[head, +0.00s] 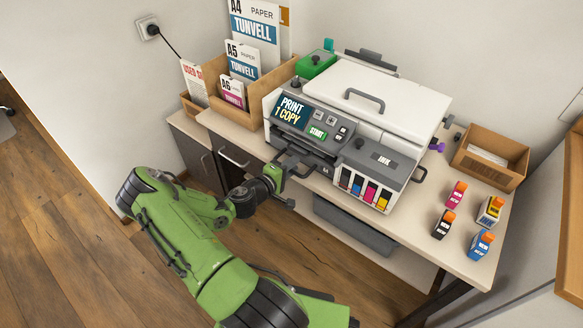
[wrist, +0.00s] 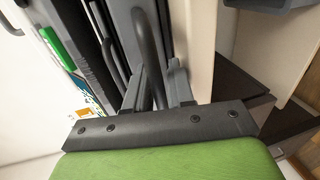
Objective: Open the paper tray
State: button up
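The printer (head: 352,112) stands on the desk, with a screen reading "PRINT 1 COPY". Its paper tray is low on the front left, under the control panel, with a dark bar handle (head: 293,161). My gripper (head: 283,172) is at this handle, partly hidden by my own arm. In the wrist view the dark handle bar (wrist: 146,45) runs between the two grey fingers (wrist: 157,88).
Several ink bottles (head: 455,195) and a cardboard box (head: 513,165) are at right. The desk edge and a cabinet handle (head: 233,158) lie near my gripper.

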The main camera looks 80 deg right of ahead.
jog(key=shift+d, duration=0.25)
grip_shut()
jog(key=shift+a, duration=0.15)
